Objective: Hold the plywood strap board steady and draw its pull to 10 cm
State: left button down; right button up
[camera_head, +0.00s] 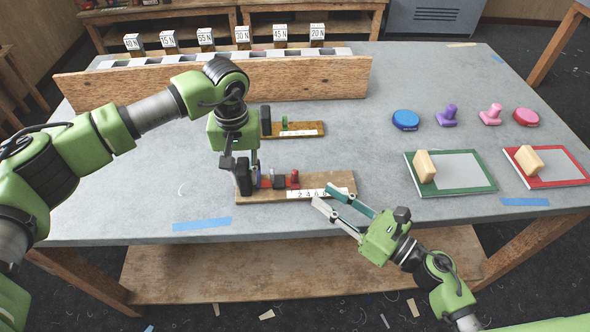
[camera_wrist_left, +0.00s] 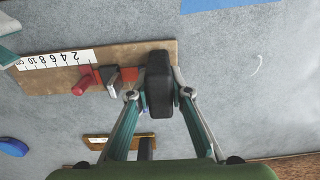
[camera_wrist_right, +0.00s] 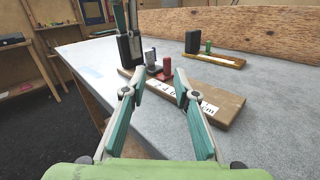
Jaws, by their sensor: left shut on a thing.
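The plywood strap board (camera_head: 342,181) lies near the table's front edge, with a black block (camera_wrist_left: 158,84) at its left end. My left gripper (camera_head: 243,172) is shut on that block from above. The pull also shows in the right wrist view (camera_wrist_right: 167,66). My right gripper (camera_head: 340,195) is open and empty over the board's right end, apart from the pull. Its fingertips point towards the pull in the right wrist view.
A second strap board (camera_head: 310,129) with a green pull lies behind. A long wooden rack (camera_head: 200,88) with labelled blocks stands at the back. Stamps, ink pads and two framed boards (camera_head: 470,170) occupy the right side. Blue tape (camera_head: 202,224) marks the front edge.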

aim_at(295, 171)
jog(key=shift+w+d+f+n, duration=0.1)
jog(key=shift+w+d+n, duration=0.1)
jog(key=shift+d+n, duration=0.3)
jog(key=shift+w, duration=0.2)
jog(key=x, duration=1.1)
jog(key=shift+w+a+f, duration=0.1)
jog(key=shift+w+a, duration=0.1)
jog(key=shift+w, duration=0.1)
